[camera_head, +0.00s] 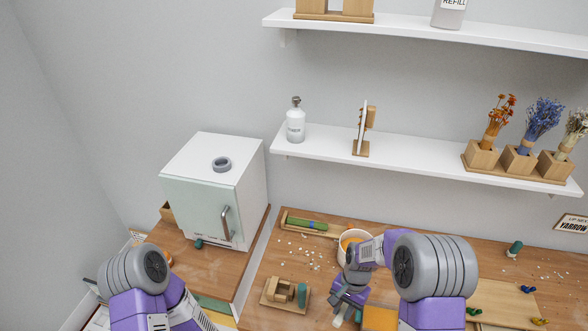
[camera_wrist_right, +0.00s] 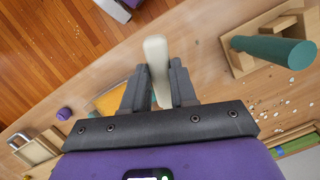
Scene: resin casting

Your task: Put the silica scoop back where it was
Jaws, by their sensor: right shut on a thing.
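My right gripper (camera_head: 345,300) is low over the front of the bench in the head view. In the right wrist view, the gripper (camera_wrist_right: 158,95) is shut on a pale, off-white bar-like piece, which I take to be the silica scoop (camera_wrist_right: 156,62). Its end also shows below the gripper in the head view (camera_head: 338,320); the rest is hidden by the jaws. A white tub (camera_head: 342,256) with orange contents (camera_head: 352,236) stands behind the gripper, partly covered by my right arm. My left arm shows at lower left, but its gripper is out of view.
A wooden holder (camera_head: 279,290) with a green cylinder (camera_head: 301,295) stands left of the gripper. A wooden tray with a green roll (camera_head: 306,223) lies at the back. A white cabinet (camera_head: 200,190) stands left. White bits are scattered on the bench. A yellow piece (camera_head: 380,318) lies right.

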